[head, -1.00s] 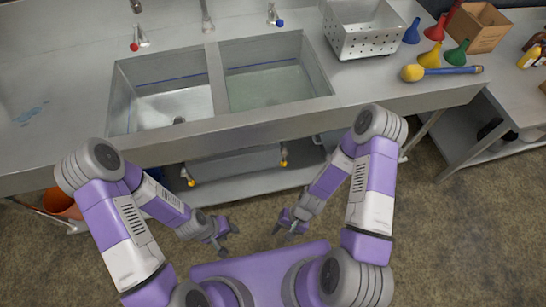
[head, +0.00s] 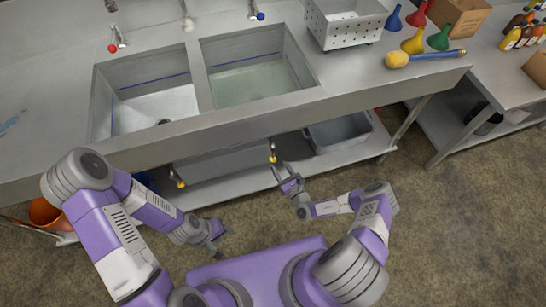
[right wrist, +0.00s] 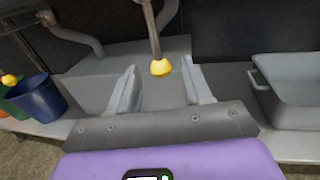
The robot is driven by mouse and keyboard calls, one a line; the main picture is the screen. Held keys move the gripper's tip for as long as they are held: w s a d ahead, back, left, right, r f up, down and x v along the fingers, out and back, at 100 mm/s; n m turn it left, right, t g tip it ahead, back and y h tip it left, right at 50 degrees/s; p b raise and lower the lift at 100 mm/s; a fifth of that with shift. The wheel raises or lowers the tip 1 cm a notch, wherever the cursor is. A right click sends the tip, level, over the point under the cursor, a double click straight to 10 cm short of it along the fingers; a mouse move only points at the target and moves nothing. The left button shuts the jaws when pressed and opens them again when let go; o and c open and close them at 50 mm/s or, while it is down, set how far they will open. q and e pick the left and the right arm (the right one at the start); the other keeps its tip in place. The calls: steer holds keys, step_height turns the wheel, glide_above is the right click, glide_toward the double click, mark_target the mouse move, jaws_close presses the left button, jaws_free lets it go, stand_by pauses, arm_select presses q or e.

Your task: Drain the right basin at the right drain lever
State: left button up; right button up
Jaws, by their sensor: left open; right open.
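The right basin (head: 250,85) holds pale greenish liquid. The right drain lever (head: 272,158) hangs below the counter front and ends in a yellow knob. In the right wrist view its knob (right wrist: 160,68) shows between the two finger tips, with space on both sides. My right gripper (head: 285,172) is open and empty, just below and right of that knob in the head view; its fingers also show in the right wrist view (right wrist: 161,84). I cannot tell whether the knob is at finger depth. My left gripper (head: 220,236) is open and empty, low over the floor.
The left basin (head: 150,105) shows its drain hole. Another yellow-tipped lever (head: 181,184) hangs under it. A grey tub (head: 338,132) stands on the lower shelf, right of the right lever. The counter's front edge overhangs the levers. Floor in front is clear.

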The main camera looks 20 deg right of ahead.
mark_target(274, 158)
steer(key=b+x, duration=0.1)
steer(key=x, duration=0.4)
steer(key=shift+w+a+f+b, duration=0.1)
steer(key=shift+w+a+b, duration=0.05)
steer(key=shift+b, duration=0.2)
steer(key=shift+w+a, duration=0.15)
steer(key=shift+w, duration=0.45)
steer(key=c, duration=0.9)
steer(key=shift+s, duration=0.1)
jaws_close()
